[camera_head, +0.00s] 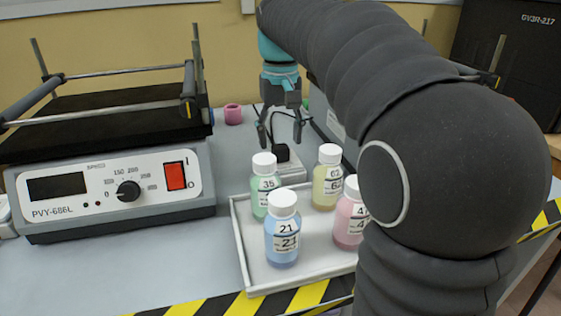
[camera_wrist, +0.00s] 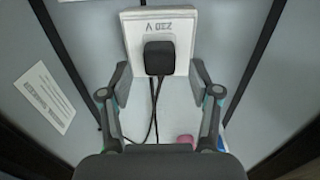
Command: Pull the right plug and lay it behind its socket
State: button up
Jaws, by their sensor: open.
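A black plug (camera_head: 283,153) sits in a pale socket block (camera_head: 291,174) on the grey bench, behind the bottle tray. In the wrist view the plug (camera_wrist: 159,58) is in the face of the white socket block (camera_wrist: 160,22), with dark cables running down from it. Only one plug shows, so I cannot tell whether others are hidden by my arm. My gripper (camera_head: 280,139) points down above the plug, its fingers spread and empty. In the wrist view my gripper's fingers (camera_wrist: 160,67) stand to either side of the plug, apart from it.
A white tray (camera_head: 244,248) with several labelled bottles is in front of the socket. A shaker device (camera_head: 110,190) stands left. A pink cup (camera_head: 233,114) is behind. A printed label (camera_wrist: 45,97) lies left in the wrist view. Bench between shaker and tray is clear.

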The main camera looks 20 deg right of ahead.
aim_at(280, 146)
jog(key=shift+f+b, duration=0.6)
jog(key=shift+f, duration=1)
jog(key=shift+r+p, duration=0.1)
jog(key=shift+p, duration=0.4)
grip_shut()
dwell(0.3)
jog(key=shift+r, duration=0.1)
jog(key=shift+r+p, duration=1.8)
jog(key=shift+r, duration=1.05)
